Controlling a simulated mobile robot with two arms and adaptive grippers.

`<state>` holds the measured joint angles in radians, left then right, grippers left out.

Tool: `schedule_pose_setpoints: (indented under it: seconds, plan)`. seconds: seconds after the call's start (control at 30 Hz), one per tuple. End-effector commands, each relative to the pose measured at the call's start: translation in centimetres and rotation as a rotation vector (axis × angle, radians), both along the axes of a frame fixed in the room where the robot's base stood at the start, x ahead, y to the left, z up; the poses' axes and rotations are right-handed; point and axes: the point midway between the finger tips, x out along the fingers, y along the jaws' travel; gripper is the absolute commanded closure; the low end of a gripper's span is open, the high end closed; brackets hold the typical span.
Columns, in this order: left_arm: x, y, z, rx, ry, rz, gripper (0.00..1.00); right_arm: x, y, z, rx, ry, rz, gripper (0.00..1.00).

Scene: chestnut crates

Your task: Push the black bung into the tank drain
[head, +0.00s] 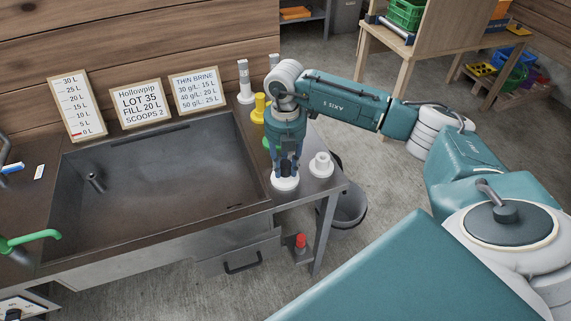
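The tank (165,211) is a dark metal basin set in the bench at the left. A short grey upright fitting (95,182) stands inside its left part; I cannot tell whether the drain is there. A small dark mark (235,206) lies near the tank's front right corner. My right gripper (285,174) points straight down at the bench to the right of the tank, with its fingertips at a round white piece (284,184). I cannot tell whether its fingers are shut on something. I cannot make out the black bung for certain. My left gripper is not in view.
A white stepped piece (320,165) stands right of my gripper, and a yellow one (258,108) behind it. A green spout (28,240) reaches over the tank's left side. Signs (141,104) lean behind the tank. A grey bucket (346,208) stands on the floor.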

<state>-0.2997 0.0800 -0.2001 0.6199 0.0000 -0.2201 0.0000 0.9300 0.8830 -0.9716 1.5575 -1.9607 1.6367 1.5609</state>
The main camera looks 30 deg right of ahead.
Motion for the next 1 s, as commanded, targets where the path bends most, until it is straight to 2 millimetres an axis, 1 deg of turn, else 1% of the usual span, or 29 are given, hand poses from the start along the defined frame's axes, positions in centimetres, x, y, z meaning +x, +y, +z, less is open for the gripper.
schedule_pose_setpoints:
  seconds: [0.03, 0.07, 0.17, 0.2, 0.27, 0.3, 0.33, 0.63, 1.0]
  plan:
    - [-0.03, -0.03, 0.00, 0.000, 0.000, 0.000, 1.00, 0.03, -0.05, 0.02, -0.002, -0.001, -0.001, 0.97]
    - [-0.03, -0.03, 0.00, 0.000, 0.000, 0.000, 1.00, 0.03, -0.05, 0.02, -0.002, -0.001, -0.001, 1.00]
    - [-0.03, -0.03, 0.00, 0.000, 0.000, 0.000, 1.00, 0.05, -0.06, 0.03, -0.001, -0.002, -0.001, 1.00]
    - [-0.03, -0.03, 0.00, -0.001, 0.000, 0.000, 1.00, 0.06, -0.07, 0.06, -0.001, -0.002, -0.001, 0.78]
    - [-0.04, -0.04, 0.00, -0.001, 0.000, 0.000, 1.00, 0.07, -0.07, 0.06, -0.001, -0.002, -0.001, 0.90]
    - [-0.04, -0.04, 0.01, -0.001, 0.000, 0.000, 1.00, 0.07, -0.08, 0.06, -0.002, -0.002, -0.001, 0.98]
    - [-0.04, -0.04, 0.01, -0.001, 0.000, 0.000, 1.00, 0.07, -0.08, 0.07, -0.002, -0.002, -0.001, 1.00]
    - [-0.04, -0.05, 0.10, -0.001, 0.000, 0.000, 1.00, 0.11, -0.13, 0.21, -0.002, -0.004, -0.002, 1.00]
    - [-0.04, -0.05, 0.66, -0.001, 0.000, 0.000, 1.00, 0.15, -0.17, 0.99, -0.003, -0.004, -0.003, 1.00]
